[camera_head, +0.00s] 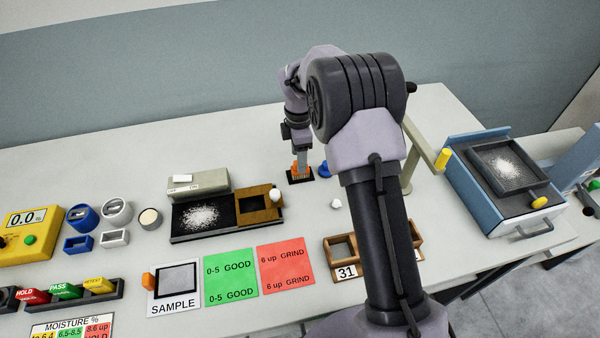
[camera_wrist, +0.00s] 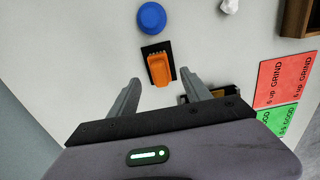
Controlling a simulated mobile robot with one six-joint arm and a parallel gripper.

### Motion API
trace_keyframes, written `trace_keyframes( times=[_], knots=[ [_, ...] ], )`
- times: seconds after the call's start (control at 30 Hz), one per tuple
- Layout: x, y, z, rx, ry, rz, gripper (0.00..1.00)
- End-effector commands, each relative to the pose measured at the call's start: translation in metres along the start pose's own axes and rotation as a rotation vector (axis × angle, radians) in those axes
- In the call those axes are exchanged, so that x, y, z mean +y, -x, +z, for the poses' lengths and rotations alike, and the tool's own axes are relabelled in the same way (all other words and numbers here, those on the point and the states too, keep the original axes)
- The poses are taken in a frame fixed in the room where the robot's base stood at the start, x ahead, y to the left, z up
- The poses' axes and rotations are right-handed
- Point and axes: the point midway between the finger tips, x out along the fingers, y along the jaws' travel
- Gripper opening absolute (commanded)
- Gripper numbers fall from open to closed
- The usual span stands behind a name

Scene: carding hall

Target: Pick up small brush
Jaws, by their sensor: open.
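The small brush (camera_wrist: 159,70) is orange with a row of yellowish tips. It lies on a small black pad (camera_wrist: 148,50) in the wrist view. In the head view the orange brush (camera_head: 294,168) shows only partly, under my gripper, on the black pad (camera_head: 301,180) on the table. My gripper (camera_wrist: 160,88) is open and empty. In the wrist view its two fingers stand left and right of the brush's near end, apart from it. In the head view my gripper (camera_head: 304,160) is over the brush; the exact height is hard to tell.
A blue round object (camera_wrist: 151,17) sits just beyond the pad. A tray device with white grains (camera_head: 200,216) stands left of the brush. A wooden box (camera_head: 343,247) marked 31, a red card (camera_head: 286,266) and a blue machine (camera_head: 508,185) are also on the table. The back is clear.

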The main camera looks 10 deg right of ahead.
Motion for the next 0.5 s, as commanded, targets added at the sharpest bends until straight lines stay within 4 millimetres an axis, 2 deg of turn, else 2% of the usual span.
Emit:
trace_keyframes(
  times=[0.03, 0.17, 0.37, 0.5],
  knots=[
    [-0.001, -0.015, 0.002, 0.0, -0.001, -0.002, 0.56],
    [-0.002, -0.039, 0.003, 0.0, 0.0, -0.002, 0.56],
    [-0.002, -0.039, 0.003, 0.0, -0.001, -0.001, 0.56],
    [-0.002, -0.039, 0.003, 0.0, -0.001, -0.001, 0.31]
  ],
)
